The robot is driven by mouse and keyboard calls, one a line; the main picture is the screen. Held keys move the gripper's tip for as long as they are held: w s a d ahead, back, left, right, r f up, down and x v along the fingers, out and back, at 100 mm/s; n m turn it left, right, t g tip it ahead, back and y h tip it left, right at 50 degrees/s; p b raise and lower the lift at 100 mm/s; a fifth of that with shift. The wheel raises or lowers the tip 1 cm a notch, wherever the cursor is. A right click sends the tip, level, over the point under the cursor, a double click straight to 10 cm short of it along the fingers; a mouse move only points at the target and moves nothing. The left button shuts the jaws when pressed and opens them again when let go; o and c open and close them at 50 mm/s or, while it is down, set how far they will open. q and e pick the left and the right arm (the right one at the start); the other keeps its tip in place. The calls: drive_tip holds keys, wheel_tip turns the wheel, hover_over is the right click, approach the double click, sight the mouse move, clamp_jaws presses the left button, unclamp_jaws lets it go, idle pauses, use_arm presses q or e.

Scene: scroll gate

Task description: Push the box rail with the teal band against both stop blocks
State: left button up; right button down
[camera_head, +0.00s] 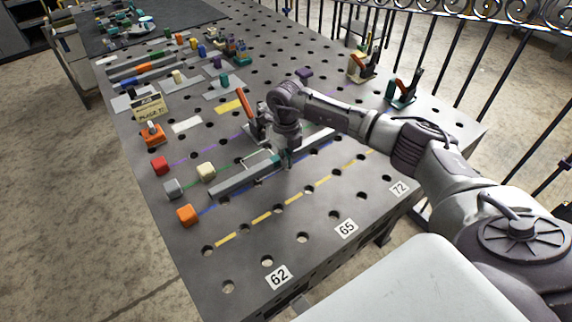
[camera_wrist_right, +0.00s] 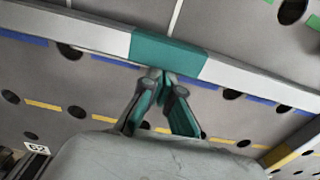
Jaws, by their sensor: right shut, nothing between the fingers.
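The box rail (camera_head: 232,182) is a long grey bar lying on the perforated steel table. Its teal band (camera_wrist_right: 168,53) wraps its middle in the wrist view, and partly shows in the head view beside my gripper. My right gripper (camera_head: 288,163) points down on the near side of the rail. In the wrist view its fingertips (camera_wrist_right: 164,74) are together and empty, at the band's near edge; I cannot tell whether they touch. Small blocks stand near the rail's left end: cream (camera_head: 206,171), grey (camera_head: 173,188), orange (camera_head: 187,215) and red (camera_head: 160,166). I cannot tell which are stop blocks.
Blue dashes run along the rail's near side, with a yellow dashed line (camera_head: 278,210) closer to the front edge. An orange-handled clamp (camera_head: 250,116) stands just behind the rail. The table's near strip is clear. More blocks and rails crowd the far left.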

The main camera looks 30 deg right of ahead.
drive_tip(key=shift+w+a+b, duration=0.2)
drive_tip(key=shift+w+b, duration=1.85)
drive_tip(key=shift+w, duration=0.2)
drive_tip(key=shift+r, duration=0.1)
drive_tip(key=shift+s, duration=0.1)
drive_tip(key=shift+s+p, duration=0.3)
drive_tip(key=shift+p, duration=0.35)
drive_tip(key=shift+s+d+p, duration=0.1)
drive_tip(key=shift+s+p, duration=0.5)
drive_tip(key=shift+s, duration=0.3)
wheel_tip(320, 180, up, 8)
drive_tip(key=p, duration=0.5)
drive_tip(key=shift+f, duration=0.2)
